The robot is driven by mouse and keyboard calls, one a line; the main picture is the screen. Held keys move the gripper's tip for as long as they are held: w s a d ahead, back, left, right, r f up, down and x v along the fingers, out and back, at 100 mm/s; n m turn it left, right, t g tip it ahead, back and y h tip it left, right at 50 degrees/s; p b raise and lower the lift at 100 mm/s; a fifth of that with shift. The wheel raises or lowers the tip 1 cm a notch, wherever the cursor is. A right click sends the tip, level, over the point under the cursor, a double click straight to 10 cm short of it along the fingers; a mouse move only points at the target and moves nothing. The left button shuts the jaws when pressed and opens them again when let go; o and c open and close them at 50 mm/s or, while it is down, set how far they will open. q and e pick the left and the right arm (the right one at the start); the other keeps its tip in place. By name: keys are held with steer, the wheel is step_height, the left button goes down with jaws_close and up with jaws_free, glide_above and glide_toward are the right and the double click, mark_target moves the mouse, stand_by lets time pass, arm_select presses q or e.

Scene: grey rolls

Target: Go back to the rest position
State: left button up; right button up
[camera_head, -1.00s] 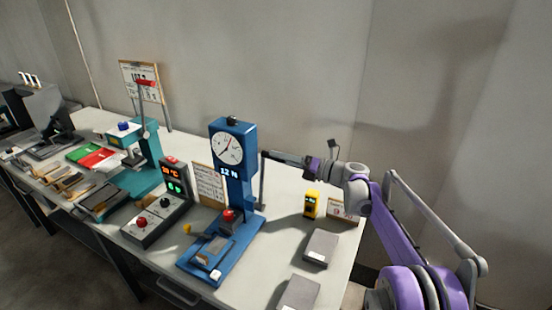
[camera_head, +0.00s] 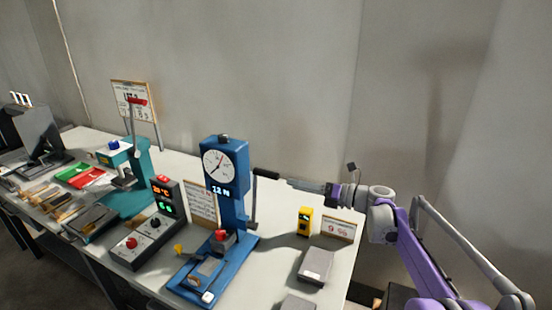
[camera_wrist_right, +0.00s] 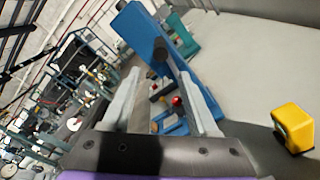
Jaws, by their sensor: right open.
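My right gripper (camera_head: 291,183) reaches in from the right, at the height of the press's dial stand. Its jaws are open and empty. Its fingertips are just right of the black handle (camera_head: 265,174) on the side lever of the blue press (camera_head: 229,212). In the right wrist view the two grey fingers (camera_wrist_right: 163,105) stand wide apart, with the blue press (camera_wrist_right: 140,30) ahead of and beyond them. Whether the fingertips still touch the handle is hard to tell. My left gripper is not in view.
A yellow gauge (camera_head: 305,221) and small sign (camera_head: 338,230) stand on the table below my right arm; the gauge also shows in the wrist view (camera_wrist_right: 295,127). Grey blocks (camera_head: 315,265) lie in front. A control box (camera_head: 150,225) and teal press (camera_head: 140,180) stand left. A wall is behind.

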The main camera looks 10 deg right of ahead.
steer(key=s+a+f+n+g+h, duration=0.25)
steer(key=s+a+n, duration=0.25)
steer(key=s+n, duration=0.3)
steer(key=s+a+f+n+g+h, duration=0.2)
steer(key=s+a+f+n+h, duration=0.15)
steer(key=s+n, duration=0.4)
steer(key=s+d+f+n+h, duration=0.2)
steer(key=s+f+n, duration=0.2)
steer(key=s+n, duration=0.2)
steer(key=s+d+f+n+h+p, duration=0.1)
steer(key=s+f+n+h, duration=0.2)
steer(key=s+n, duration=0.3)
steer(key=s+d+f+n+h, duration=0.2)
steer(key=s+f+n, duration=0.3)
steer(key=s, duration=0.6)
steer(key=shift+s+d+f+n+h+p, duration=0.2)
steer(key=shift+d+n+h+p, duration=0.25)
steer(key=shift+n, duration=0.4)
steer(key=shift+a, duration=0.1)
